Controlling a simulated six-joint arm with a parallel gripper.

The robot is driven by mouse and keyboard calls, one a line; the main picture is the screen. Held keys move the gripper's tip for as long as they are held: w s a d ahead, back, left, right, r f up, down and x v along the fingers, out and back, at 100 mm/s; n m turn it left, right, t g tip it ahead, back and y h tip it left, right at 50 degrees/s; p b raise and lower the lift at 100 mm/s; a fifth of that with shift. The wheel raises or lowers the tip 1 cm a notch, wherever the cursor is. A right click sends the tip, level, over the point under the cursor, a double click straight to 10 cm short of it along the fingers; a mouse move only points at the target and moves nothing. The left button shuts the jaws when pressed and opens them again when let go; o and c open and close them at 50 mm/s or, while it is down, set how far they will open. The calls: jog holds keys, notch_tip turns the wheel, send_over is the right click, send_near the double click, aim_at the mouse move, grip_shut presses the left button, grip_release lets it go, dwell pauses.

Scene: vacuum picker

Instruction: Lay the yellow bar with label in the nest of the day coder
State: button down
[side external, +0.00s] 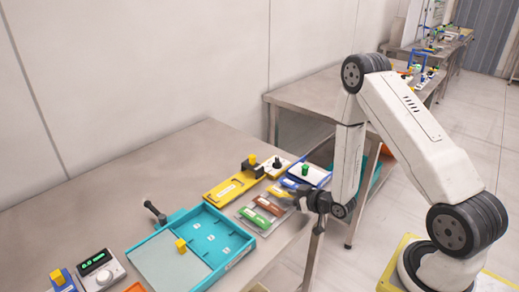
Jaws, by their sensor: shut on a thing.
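A row of small bars lies on a grey rack near the front table edge: a green bar (254,216), a red-brown bar (268,206) and a yellow-orange bar with a pale label (280,191). My gripper (298,195) is low at the right end of the yellow bar and appears shut on it. The fingertips are small and dark, so the exact grip is hard to see. A long yellow device with a white label and a dark head (228,188) lies behind the rack. I cannot tell for sure whether it is the day coder or where its nest is.
A turquoise tray (250,243) with a yellow block (181,246) stands left of the rack. A blue-and-white unit with a green knob (307,175) is close behind my gripper. A display box (98,267) stands at the lower left. The rear left tabletop is clear.

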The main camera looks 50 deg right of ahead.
jog(key=shift+f, duration=0.15)
jog(key=shift+c, duration=1.3)
grip_release()
jog(key=shift+s, duration=0.15)
jog(key=shift+v, duration=3.8)
jog(key=shift+w+a, duration=0.15)
jog(key=shift+w, duration=0.05)
